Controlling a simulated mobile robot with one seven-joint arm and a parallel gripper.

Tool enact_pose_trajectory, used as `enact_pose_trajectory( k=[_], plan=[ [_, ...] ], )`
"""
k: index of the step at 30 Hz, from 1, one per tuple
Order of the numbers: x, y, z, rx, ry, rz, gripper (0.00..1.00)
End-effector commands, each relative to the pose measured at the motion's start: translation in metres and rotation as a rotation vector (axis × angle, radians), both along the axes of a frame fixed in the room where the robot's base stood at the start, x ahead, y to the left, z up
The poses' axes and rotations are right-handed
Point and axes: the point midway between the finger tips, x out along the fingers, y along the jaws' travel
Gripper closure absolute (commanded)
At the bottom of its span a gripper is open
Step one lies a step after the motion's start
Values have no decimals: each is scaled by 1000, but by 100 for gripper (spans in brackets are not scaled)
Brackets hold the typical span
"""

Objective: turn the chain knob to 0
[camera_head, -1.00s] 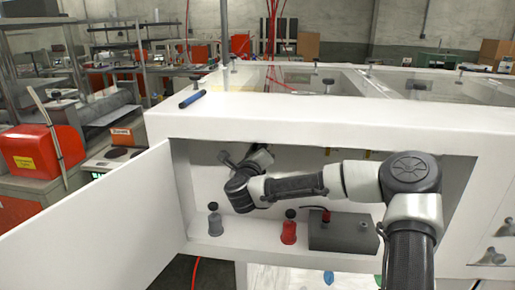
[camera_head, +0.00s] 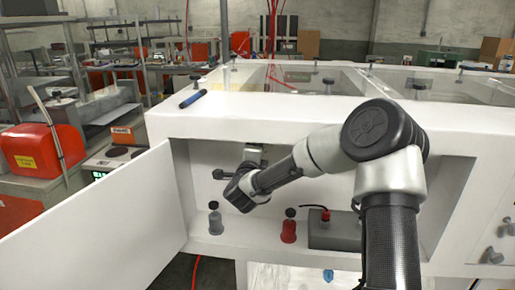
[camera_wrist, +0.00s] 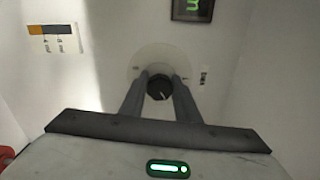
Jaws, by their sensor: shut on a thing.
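The chain knob (camera_wrist: 158,88) is a small black knob with a pale pointer mark, on a round pale dial plate (camera_wrist: 152,62) in the wrist view. My gripper (camera_wrist: 160,84) has a finger on each side of the knob and is shut on it. A small dark display (camera_wrist: 192,9) beside the dial shows a green figure that looks like a 3 turned on its side. Lettering next to the dial is too small to read surely. In the head view my gripper (camera_head: 221,174) is inside the white cabinet's recess, and the knob cannot be made out there.
The white cabinet (camera_head: 300,112) has its door (camera_head: 100,210) open to the left. On the recess floor stand a grey bottle-like piece (camera_head: 215,220), a red one (camera_head: 289,228) and a grey box (camera_head: 333,232). A blue pen-like object (camera_head: 193,98) lies on top.

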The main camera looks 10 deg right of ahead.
Motion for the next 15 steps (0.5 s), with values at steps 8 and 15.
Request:
enact_pose_trajectory(
  k=[8, 15],
  plan=[
    [0, 1, 0, -253, 77, 1, 93],
    [0, 1, 0, -468, 147, 1, 93]
  ],
)
